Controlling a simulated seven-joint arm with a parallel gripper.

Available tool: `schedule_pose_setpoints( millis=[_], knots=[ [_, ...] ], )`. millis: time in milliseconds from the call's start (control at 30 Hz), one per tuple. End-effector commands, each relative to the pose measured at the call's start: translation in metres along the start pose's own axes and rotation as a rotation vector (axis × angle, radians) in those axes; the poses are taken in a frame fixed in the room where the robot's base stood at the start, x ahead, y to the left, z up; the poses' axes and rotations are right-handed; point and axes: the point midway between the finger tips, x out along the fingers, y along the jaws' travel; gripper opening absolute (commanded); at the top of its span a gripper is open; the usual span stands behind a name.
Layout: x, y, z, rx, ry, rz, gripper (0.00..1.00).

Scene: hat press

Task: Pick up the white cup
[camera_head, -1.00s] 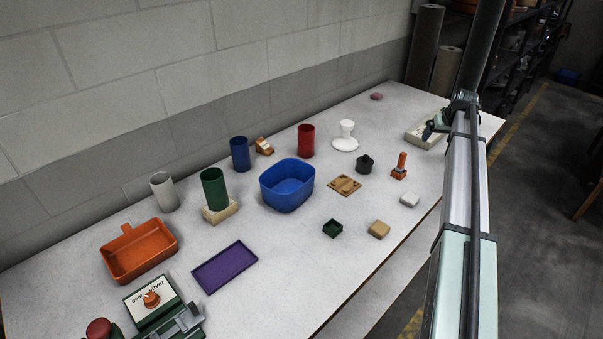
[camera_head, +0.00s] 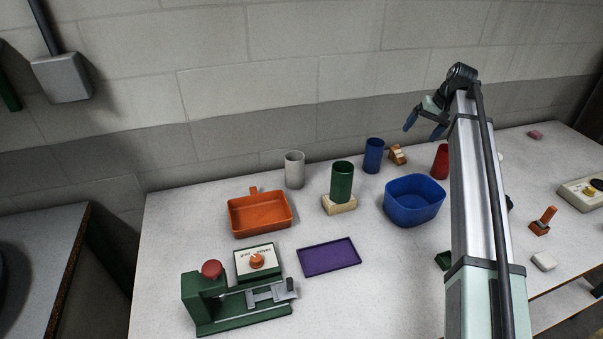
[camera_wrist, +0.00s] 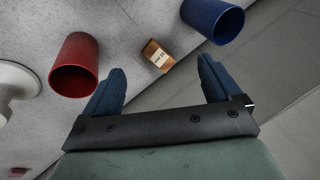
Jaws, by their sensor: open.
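The white cup (camera_head: 294,169) stands upright on the table near the wall, behind and right of the orange tray. It looks pale grey-white and empty-handed of any grip. My gripper (camera_head: 426,124) is in the air to the right of the cup, above the far edge of the table near the blue cup. Its two blue fingers are apart with nothing between them, as the wrist view (camera_wrist: 160,88) also shows. The white cup is not in the wrist view.
A green cup (camera_head: 341,181) on a cream block (camera_head: 339,204) stands right of the white cup. The orange tray (camera_head: 260,215), blue cup (camera_head: 374,155), blue bin (camera_head: 413,201) and red cup (camera_wrist: 75,66) are nearby. A purple tray (camera_head: 329,257) and green press (camera_head: 240,308) lie in front.

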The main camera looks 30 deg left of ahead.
Motion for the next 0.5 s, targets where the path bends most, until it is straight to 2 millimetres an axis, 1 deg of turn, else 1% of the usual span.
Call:
schedule_pose_setpoints(
  millis=[33,67,100,167,200,267,300,367,400,467,500],
  knots=[
    [0.005,-0.032,0.0,-0.019,-0.023,-0.008,0.91],
    [0.007,-0.048,0.002,-0.026,-0.037,-0.01,0.91],
    [0.011,-0.069,0.004,-0.033,-0.053,-0.011,0.91],
    [0.016,-0.099,0.009,-0.044,-0.078,-0.006,0.91],
    [0.02,-0.119,0.013,-0.049,-0.093,0.0,0.91],
    [0.025,-0.147,0.02,-0.054,-0.115,0.012,0.91],
    [0.029,-0.166,0.025,-0.055,-0.126,0.025,0.91],
    [0.035,-0.192,0.033,-0.056,-0.141,0.047,0.91],
    [0.038,-0.209,0.039,-0.056,-0.15,0.065,0.91],
    [0.043,-0.233,0.048,-0.053,-0.159,0.093,0.91],
    [0.046,-0.249,0.055,-0.051,-0.163,0.112,0.91]
  ],
)
